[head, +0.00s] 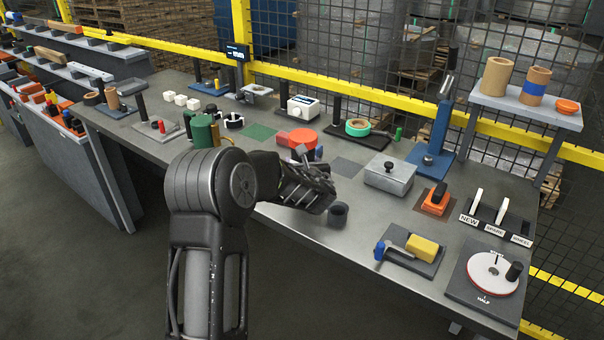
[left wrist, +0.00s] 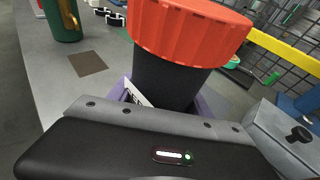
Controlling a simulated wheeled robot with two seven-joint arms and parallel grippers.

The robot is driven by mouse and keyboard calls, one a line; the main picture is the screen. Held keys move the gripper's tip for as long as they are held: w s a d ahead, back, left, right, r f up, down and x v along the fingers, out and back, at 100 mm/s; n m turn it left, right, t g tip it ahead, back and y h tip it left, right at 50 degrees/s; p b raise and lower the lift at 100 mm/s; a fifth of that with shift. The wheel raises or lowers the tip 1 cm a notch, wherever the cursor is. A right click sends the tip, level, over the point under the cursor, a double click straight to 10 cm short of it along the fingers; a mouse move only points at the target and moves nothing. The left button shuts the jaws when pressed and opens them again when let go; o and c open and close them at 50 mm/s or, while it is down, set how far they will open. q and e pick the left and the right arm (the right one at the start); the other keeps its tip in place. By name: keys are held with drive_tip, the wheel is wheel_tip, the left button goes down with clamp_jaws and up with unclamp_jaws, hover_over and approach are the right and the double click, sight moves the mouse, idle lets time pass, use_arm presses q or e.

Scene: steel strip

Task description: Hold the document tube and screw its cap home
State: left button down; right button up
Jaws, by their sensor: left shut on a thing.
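The document tube (left wrist: 172,75) is a black cylinder, standing roughly upright in the left wrist view. Its ribbed orange-red cap (left wrist: 192,30) sits on the tube's top end; whether it is fully home I cannot tell. In the head view the cap (head: 303,139) shows just beyond my left gripper (head: 312,170), which hides most of the tube. My left gripper is shut around the tube below the cap, with purple-grey pads beside it in the left wrist view. The tube's lower end is hidden there. My right gripper is not in view.
A grey lidded box (head: 389,178) is farther right. A green cylinder (head: 202,131) stands to the left. A hammer and yellow block lie on a dark board (head: 408,262) near the front edge.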

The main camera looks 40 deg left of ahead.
use_arm(q)
drive_tip(key=shift+f, duration=1.9)
drive_tip(key=shift+f, duration=0.1)
drive_tip(key=shift+c, duration=2.3)
unclamp_jaws()
drive_tip(key=shift+d+r, duration=0.1)
drive_tip(key=shift+r, duration=0.1)
drive_tip(key=shift+s+d, duration=0.25)
drive_tip(key=shift+s, duration=0.05)
drive_tip(key=b+v, duration=0.1)
drive_tip(key=v, duration=1)
drive_tip(key=shift+r+b, duration=0.2)
drive_tip(key=shift+b, duration=0.1)
